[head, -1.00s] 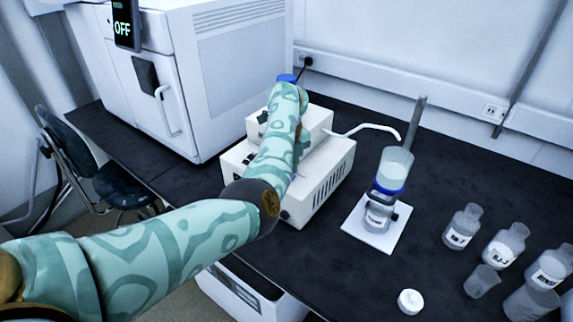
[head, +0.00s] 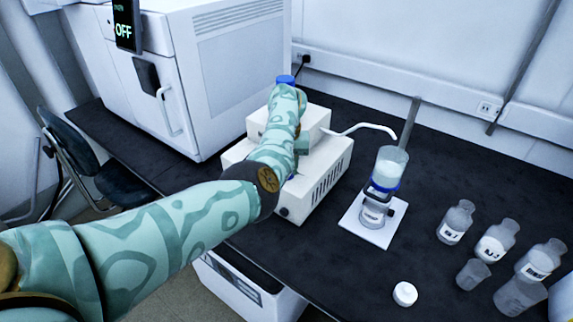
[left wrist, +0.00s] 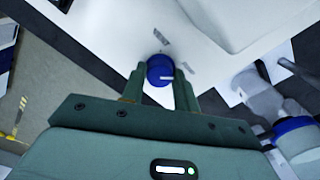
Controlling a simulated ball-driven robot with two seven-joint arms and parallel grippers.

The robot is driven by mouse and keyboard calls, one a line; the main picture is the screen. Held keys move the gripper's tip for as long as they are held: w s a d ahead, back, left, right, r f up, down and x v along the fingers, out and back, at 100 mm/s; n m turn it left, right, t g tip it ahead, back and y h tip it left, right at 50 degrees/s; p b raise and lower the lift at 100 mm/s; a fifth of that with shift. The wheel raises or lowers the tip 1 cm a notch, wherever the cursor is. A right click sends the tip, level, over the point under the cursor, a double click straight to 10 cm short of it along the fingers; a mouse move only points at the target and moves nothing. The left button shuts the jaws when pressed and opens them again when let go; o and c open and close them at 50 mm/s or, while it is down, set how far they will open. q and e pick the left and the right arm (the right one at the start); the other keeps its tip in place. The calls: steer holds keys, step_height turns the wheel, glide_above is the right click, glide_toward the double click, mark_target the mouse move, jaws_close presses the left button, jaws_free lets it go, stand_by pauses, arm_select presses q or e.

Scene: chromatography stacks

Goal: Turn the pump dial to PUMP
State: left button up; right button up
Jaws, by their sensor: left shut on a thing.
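The white pump box (head: 325,182) stands on the dark bench, partly hidden behind my left arm in the head view. In the left wrist view the blue dial (left wrist: 160,70) sits on the pump's white face (left wrist: 205,62), with a pale pointer mark aimed to the right. My left gripper (left wrist: 161,77) is shut on the dial, one finger on each side. In the head view the dial and the left fingertips are hidden by my arm. My right gripper is not in view.
A filter flask (head: 380,190) with a blue clamp stands on a white-based stand right of the pump, and a pale tube reaches toward it. Several bottles (head: 497,240) and a white cap (head: 405,294) are at the right. A large white machine (head: 215,75) stands behind left.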

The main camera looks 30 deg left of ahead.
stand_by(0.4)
arm_select(q)
steer(key=o, duration=1)
steer(key=shift+c, duration=0.2)
step_height(320, 180, up, 16)
steer(key=p, duration=0.5)
steer(key=shift+r, duration=0.15)
